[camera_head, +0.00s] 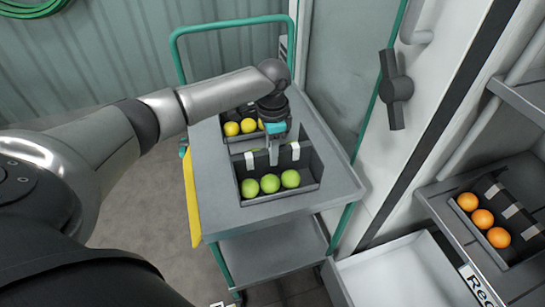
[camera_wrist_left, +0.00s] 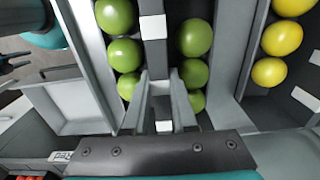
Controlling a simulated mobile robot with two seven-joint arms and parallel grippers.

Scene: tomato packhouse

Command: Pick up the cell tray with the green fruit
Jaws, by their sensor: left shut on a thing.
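The dark grey cell tray (camera_head: 308,176) with round green fruit (camera_head: 270,183) is at the front of the trolley's top. I cannot tell whether it touches the top or is just clear of it. My left gripper (camera_head: 273,155) reaches down from above and is shut on the tray's middle divider. In the left wrist view the fingers (camera_wrist_left: 160,112) close around this divider (camera_wrist_left: 154,55), with green fruit (camera_wrist_left: 194,73) in rows on both sides. A dark forked part at that view's left edge may be my right gripper (camera_wrist_left: 15,64); its opening is unclear.
A tray of yellow fruit (camera_head: 240,127) stands behind on the same grey trolley top (camera_head: 215,205). The trolley has green rails. At right are a door with a black handle (camera_head: 396,89), a tray of orange fruit (camera_head: 483,218) on a shelf and a white bin (camera_head: 400,272).

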